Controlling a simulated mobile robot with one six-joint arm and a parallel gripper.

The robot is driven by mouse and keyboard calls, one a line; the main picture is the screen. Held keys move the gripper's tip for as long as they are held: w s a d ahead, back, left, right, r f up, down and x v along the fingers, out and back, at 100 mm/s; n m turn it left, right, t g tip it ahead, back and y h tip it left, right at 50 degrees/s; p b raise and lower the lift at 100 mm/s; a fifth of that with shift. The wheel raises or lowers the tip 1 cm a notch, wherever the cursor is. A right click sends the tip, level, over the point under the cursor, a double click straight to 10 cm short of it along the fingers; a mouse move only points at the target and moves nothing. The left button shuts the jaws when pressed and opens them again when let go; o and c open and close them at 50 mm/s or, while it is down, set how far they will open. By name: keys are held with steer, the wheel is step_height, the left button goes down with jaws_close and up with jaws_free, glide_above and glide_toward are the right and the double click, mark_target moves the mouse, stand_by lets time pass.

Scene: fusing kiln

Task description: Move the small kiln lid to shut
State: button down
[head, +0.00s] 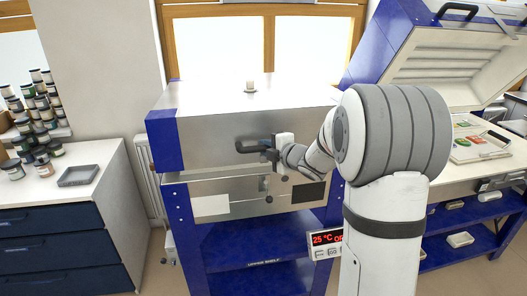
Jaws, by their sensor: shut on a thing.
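The kiln in the middle has a brushed-metal lid (215,128) with blue corners, lying low over its metal lower body (245,192). A narrow step or gap shows between the two at the left; I cannot tell whether the lid rests fully down. A black bar handle (247,147) sticks out from the lid's front. My gripper (270,150) is shut on this handle, near its right end. My arm comes in from the right and hides the lid's right front part.
A larger kiln at the right has its lid (455,62) raised, with a tray of coloured pieces (482,142) below. A red display (325,239) reads 25 °C, partly hidden. A drawer cabinet (45,218) with jars (38,118) and a grey tray (78,176) stands left.

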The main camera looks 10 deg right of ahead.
mark_target(259, 160)
steer(key=shift+t, duration=0.5)
steer(key=f+b, duration=0.3)
steer(key=b, duration=0.1)
steer(key=f+b, duration=0.2)
steer(key=b, duration=0.1)
steer(key=shift+s+f, duration=0.3)
steer(key=shift+s, duration=0.05)
steer(key=shift+s+f, duration=0.1)
steer(key=shift+f, duration=0.15)
steer(key=c, duration=1.3)
jaws_free()
steer(key=shift+r, duration=0.25)
steer(key=shift+s+d+r, duration=0.1)
steer(key=shift+s+d, duration=0.1)
steer(key=v, duration=0.7)
